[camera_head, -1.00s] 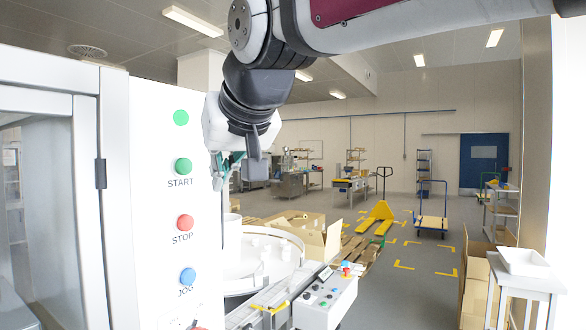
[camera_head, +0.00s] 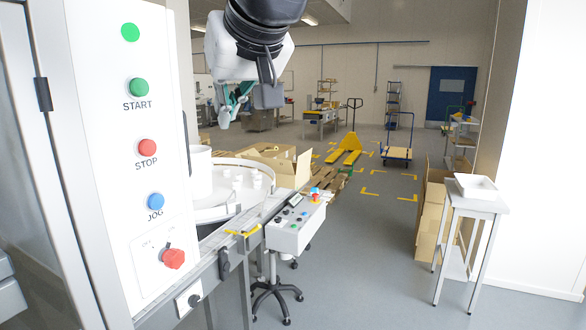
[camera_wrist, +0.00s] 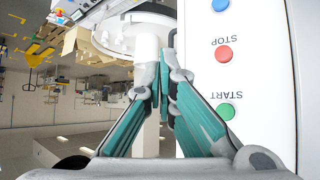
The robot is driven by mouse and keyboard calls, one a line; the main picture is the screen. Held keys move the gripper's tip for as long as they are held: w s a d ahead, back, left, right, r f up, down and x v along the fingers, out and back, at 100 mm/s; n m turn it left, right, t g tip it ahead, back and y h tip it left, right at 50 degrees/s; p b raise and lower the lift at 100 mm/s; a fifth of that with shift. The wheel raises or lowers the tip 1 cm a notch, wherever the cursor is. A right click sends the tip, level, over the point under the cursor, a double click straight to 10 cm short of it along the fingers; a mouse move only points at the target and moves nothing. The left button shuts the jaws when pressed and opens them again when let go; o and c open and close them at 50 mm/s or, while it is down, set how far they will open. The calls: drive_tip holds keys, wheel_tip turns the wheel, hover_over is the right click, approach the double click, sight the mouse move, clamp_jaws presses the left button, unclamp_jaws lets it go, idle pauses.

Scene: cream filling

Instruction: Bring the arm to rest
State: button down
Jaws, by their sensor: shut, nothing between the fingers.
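My gripper (camera_head: 232,112) hangs at the upper middle of the head view, to the right of the white control panel (camera_head: 112,75). The gripper also shows in the wrist view (camera_wrist: 165,75), where its two teal fingers meet at the tips with nothing between them. The arm's dark wrist is at the top edge of the head view. The panel carries a green START button (camera_head: 138,87), a red STOP button (camera_head: 147,147), a blue JOG button (camera_head: 155,202) and a red rotary switch (camera_head: 173,258). No contact between gripper and panel shows.
A white round table (camera_head: 215,212) with small white containers stands below the gripper, beside a conveyor and a control box (camera_head: 293,228) on a wheeled stand. A white tray (camera_head: 477,187) sits on a side table at right. Open floor (camera_head: 370,260) lies between them.

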drive_tip(key=s+d+f+m+h, duration=0.2)
drive_tip(key=d+f, duration=0.3)
drive_tip(key=d, duration=0.7)
drive_tip(key=s+d+f+m+g+h, duration=0.3)
drive_tip(key=s+d+f+m, duration=0.1)
drive_tip(key=s+d+f, duration=1.2)
drive_tip(key=shift+s+d+f+m, duration=0.25)
drive_tip(key=shift+d+f+m, duration=0.05)
drive_tip(key=shift+d+f, duration=0.45)
